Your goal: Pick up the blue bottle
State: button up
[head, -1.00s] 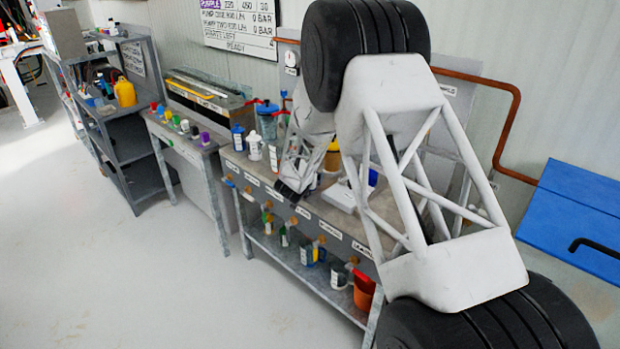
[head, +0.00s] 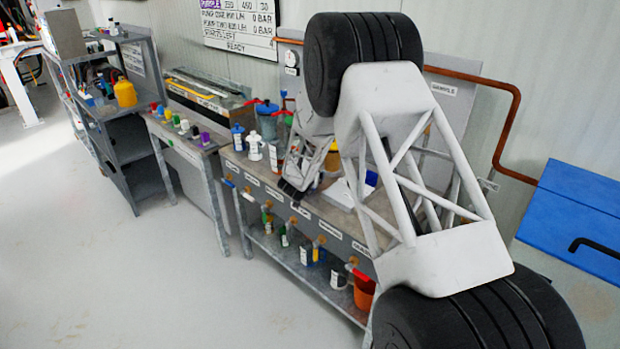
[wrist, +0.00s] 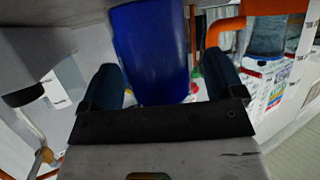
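The blue bottle (wrist: 152,50) is large in the wrist view, at the top centre. My gripper (wrist: 162,68) is open, with one dark finger on each side of the blue body. The left finger is close to its left edge, and a gap shows on the right. I cannot tell whether either finger touches it. The bottle's ends are cut off or hidden in this view. In the head view my arm covers the middle of the bench, and the fingers cannot be made out there. A small blue patch (head: 371,177) shows behind my arm.
On the bench (head: 325,211) stand a white bottle (head: 254,147), another blue bottle (head: 237,138) and a blue-lidded container (head: 267,120). A copper pipe (head: 512,110) runs along the wall. A blue box (head: 575,215) is at right. The floor at left is clear.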

jog(key=c, duration=1)
jog(key=shift+r, duration=0.4)
jog(key=shift+c, duration=0.2)
jog(key=shift+r, duration=1.25)
jog(key=shift+s+r, duration=0.15)
jog(key=s+d+r, duration=0.1)
jog(key=s+d, duration=0.1)
jog(key=s, duration=1.3)
jog(key=shift+d+r, duration=0.15)
jog(key=shift+r, duration=0.05)
jog(key=shift+s, duration=0.25)
